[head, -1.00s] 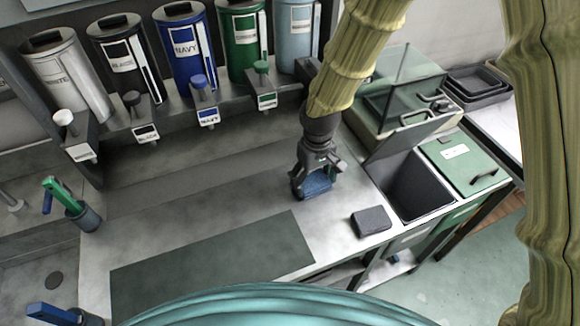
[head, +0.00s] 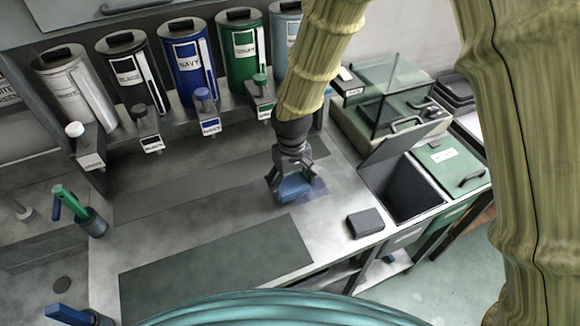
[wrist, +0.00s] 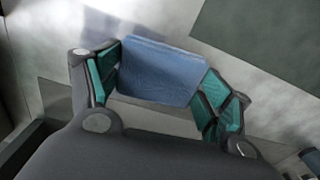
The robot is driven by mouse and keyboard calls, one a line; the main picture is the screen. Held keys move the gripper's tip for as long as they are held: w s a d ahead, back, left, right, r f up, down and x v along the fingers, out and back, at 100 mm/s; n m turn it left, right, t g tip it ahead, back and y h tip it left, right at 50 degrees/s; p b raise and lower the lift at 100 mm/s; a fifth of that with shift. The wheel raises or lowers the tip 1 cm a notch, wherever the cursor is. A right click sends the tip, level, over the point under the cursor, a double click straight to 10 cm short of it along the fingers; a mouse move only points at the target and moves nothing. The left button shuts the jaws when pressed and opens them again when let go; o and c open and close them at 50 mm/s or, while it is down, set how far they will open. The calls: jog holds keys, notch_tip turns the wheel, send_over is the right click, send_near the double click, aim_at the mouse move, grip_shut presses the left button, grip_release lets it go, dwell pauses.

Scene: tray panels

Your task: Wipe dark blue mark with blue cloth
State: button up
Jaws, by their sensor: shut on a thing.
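My gripper (head: 292,186) is shut on the blue cloth (wrist: 158,72), a folded light-blue pad held between its teal-lined fingers. In the head view the cloth (head: 296,188) is low over the grey counter; I cannot tell for sure if it touches. A faint dark bluish patch, which looks like the mark (head: 319,187), shows on the counter just right of the gripper. In the wrist view a bluish-grey patch (wrist: 97,32) lies beyond the cloth's upper left; I cannot tell whether it is mark or shadow. The gripper and cloth may hide part of the mark.
A dark green mat (head: 215,262) lies at the counter's front. Labelled canisters (head: 190,65) line the back.

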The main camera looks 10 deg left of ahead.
aim_at(291, 184)
jog(key=shift+r+p, duration=1.4)
jog(key=shift+r, duration=0.7)
